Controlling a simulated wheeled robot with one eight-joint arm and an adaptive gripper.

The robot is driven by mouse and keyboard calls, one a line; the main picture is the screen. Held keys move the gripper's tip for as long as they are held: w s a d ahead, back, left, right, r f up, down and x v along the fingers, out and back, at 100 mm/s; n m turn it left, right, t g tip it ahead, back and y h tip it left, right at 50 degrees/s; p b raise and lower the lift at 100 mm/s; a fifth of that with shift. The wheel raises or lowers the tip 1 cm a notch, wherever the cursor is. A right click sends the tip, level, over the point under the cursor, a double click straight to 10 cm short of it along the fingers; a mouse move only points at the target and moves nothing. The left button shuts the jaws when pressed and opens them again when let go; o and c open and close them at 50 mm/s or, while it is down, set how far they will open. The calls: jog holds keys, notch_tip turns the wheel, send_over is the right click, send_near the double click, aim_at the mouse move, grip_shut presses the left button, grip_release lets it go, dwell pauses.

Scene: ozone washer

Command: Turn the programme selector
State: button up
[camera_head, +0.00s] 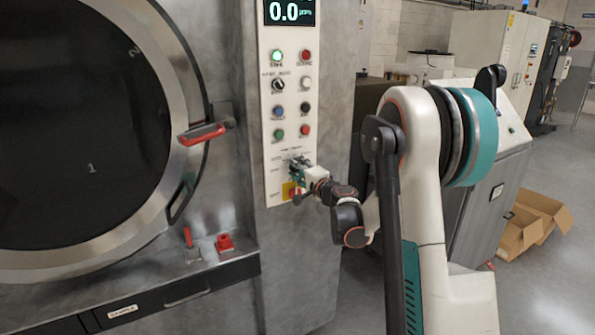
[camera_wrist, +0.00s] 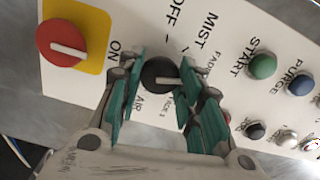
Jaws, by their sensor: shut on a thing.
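The programme selector is a round black knob with a pale pointer bar (camera_wrist: 160,77) on the light control panel (camera_head: 276,150). In the wrist view it sits between my gripper's two teal fingers (camera_wrist: 160,82). The pointer bar lies nearly level across the picture. My gripper is shut on the knob, one finger on each side. In the head view my gripper (camera_head: 299,168) is at the lower part of the panel and hides the knob.
A red rotary switch on a yellow plate (camera_wrist: 98,45) is close beside the knob; in the head view its yellow plate (camera_head: 286,190) is just below my gripper. A green START button (camera_wrist: 262,66) and other buttons lie to the right. A red-handled door latch (camera_head: 203,134) juts out left of the panel.

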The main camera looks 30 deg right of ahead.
jog(key=shift+m+b, duration=0.3)
jog(key=shift+m, duration=3.3)
jog(key=o, duration=1.1)
jog(key=s, duration=1.2)
jog(key=shift+d, duration=0.25)
